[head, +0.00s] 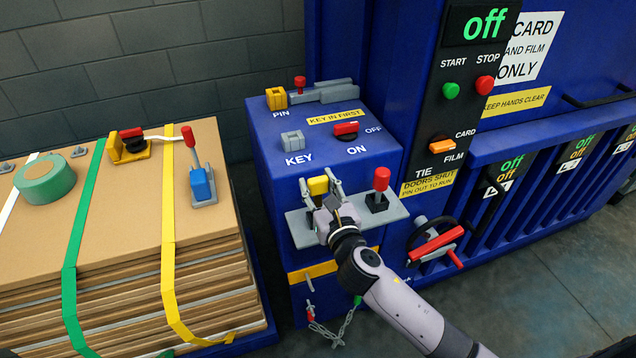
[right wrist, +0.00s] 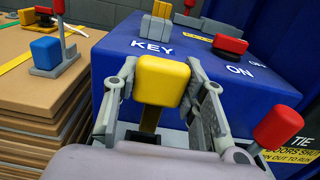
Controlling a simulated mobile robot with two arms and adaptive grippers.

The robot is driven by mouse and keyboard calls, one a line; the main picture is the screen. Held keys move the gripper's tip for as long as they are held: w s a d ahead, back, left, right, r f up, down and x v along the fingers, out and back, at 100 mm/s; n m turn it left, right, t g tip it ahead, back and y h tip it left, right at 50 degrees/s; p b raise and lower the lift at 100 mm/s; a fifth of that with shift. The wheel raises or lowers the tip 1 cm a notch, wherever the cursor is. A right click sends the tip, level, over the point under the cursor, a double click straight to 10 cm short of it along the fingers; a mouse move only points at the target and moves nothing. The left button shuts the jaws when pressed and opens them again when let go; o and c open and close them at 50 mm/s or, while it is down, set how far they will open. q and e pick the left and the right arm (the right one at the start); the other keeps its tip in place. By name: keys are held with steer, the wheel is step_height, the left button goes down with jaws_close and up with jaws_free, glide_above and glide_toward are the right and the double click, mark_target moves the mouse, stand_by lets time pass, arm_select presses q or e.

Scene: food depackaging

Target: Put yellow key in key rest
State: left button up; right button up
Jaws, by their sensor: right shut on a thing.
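The yellow key (head: 318,186) has a blocky yellow head and sits between the fingers of my right gripper (head: 322,190). In the right wrist view the fingers stand on both sides of the yellow head (right wrist: 162,82), with a dark shank below it. The gripper is at the grey shelf (head: 298,228) on the front of the blue control box. My gripper hides the key's lower end, so I cannot tell whether it is seated in a holder there. A grey socket (head: 292,140) by the KEY label is empty on the box top. My left gripper is out of view.
A red knob (head: 346,129) and the PIN fixture (head: 277,98) are on the box top. Cardboard bales (head: 130,250) with straps stand left. A red crank (head: 436,243) juts out at right.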

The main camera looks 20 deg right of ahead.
mark_target(319, 204)
steer(key=shift+f+b, duration=0.35)
steer(key=shift+f, duration=0.4)
steer(key=shift+p, duration=0.65)
stand_by(1.0)
steer(key=shift+f+b, duration=1.7)
steer(key=shift+f, duration=0.4)
steer(key=o, duration=1.2)
steer(key=shift+r, duration=0.1)
steer(key=shift+s, duration=0.1)
steer(key=s, duration=1.2)
steer(key=shift+d, duration=0.2)
